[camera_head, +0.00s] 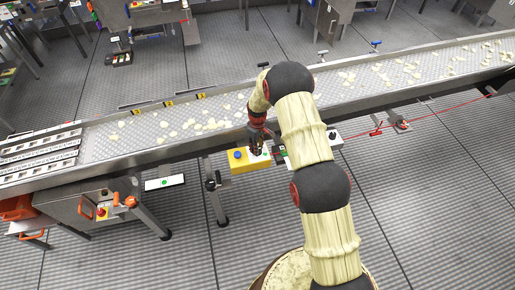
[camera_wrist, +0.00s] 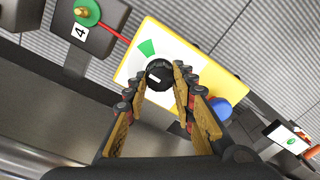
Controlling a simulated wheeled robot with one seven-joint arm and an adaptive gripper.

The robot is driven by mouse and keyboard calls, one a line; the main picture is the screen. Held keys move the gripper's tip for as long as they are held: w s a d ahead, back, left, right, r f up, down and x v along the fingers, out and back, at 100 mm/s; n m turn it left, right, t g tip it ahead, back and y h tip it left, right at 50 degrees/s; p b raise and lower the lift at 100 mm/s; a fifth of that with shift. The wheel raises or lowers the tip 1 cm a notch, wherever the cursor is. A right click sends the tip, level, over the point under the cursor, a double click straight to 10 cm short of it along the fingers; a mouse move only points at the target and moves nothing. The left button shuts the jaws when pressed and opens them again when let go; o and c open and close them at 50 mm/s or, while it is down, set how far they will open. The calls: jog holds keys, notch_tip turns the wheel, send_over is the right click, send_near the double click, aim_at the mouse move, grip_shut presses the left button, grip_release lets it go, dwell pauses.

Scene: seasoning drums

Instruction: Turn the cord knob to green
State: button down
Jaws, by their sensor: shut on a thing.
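The cord knob (camera_wrist: 158,73) is a round black knob with a white pointer mark, on a white plate on a yellow box (camera_wrist: 226,82). A green wedge (camera_wrist: 147,48) is printed on the plate beside the knob, above and left of it in the wrist view. The white mark sits on the knob's lower left side, not clearly in line with the wedge. My gripper (camera_wrist: 164,80) has its two fingers around the knob and is shut on it. In the head view my gripper (camera_head: 257,147) reaches down to the yellow box (camera_head: 246,165), and the knob is mostly hidden there.
A blue button (camera_wrist: 220,108) is on the yellow box close to my right finger. A red cord (camera_wrist: 115,34) runs from a grey box marked 4 (camera_wrist: 100,35). The conveyor (camera_head: 200,125) with pale chips passes just behind.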

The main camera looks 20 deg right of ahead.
jog(key=m+b, duration=0.2)
jog(key=m, duration=0.3)
jog(key=shift+m, duration=0.4)
dwell(0.4)
jog(key=c, duration=1.5)
grip_release()
notch_tip(320, 180, up, 12)
